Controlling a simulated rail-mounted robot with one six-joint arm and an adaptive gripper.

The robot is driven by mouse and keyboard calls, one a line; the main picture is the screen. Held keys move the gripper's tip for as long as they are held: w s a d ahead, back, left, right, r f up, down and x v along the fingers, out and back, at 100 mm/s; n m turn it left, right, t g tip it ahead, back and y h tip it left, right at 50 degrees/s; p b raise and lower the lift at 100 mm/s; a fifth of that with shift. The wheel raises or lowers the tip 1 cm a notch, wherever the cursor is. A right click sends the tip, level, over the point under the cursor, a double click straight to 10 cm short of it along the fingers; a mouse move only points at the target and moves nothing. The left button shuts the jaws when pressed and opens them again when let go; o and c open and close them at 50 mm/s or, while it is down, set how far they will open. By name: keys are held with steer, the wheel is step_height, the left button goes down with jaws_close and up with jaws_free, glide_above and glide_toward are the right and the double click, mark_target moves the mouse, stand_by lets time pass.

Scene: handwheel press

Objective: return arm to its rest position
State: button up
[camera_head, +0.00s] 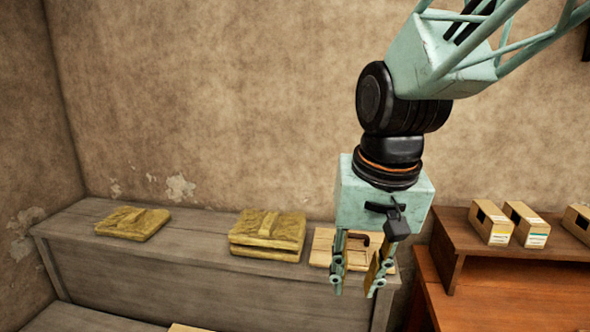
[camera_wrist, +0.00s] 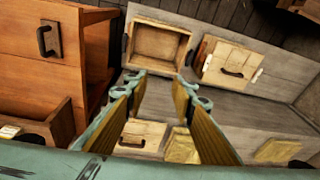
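My gripper (camera_head: 358,284) hangs from the mint-green arm in the right half of the head view, fingers pointing down. It is in front of the right end of the grey wooden bench. In the wrist view my gripper (camera_wrist: 160,85) shows two fingers with wooden-coloured pads, spread wide apart. Nothing is between the pads; it is open and empty. A wooden panel with a dark handle (camera_head: 322,246) lies on the bench behind the fingers and is partly hidden by them.
On the grey bench (camera_head: 190,250) lie a yellowish wrapped bundle (camera_head: 133,224) and a stack of yellowish bundles (camera_head: 268,233). A reddish-brown desk (camera_head: 500,295) stands at right with small boxes (camera_head: 491,222) on its shelf. The wrist view shows an open wooden box (camera_wrist: 158,45) and a handled drawer front (camera_wrist: 230,62).

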steer(key=s+d+r, duration=0.2)
steer(key=s+d, duration=0.1)
steer(key=s, duration=0.3)
steer(key=s+d+r+t, duration=0.1)
steer(key=s+d+r, duration=0.1)
steer(key=s, duration=0.5)
steer(key=s+d+r, duration=0.1)
steer(key=s+d, duration=0.4)
steer(key=s, duration=0.1)
steer(key=shift+s+r+n+t+h, duration=0.3)
steer(key=shift+r+n, duration=0.1)
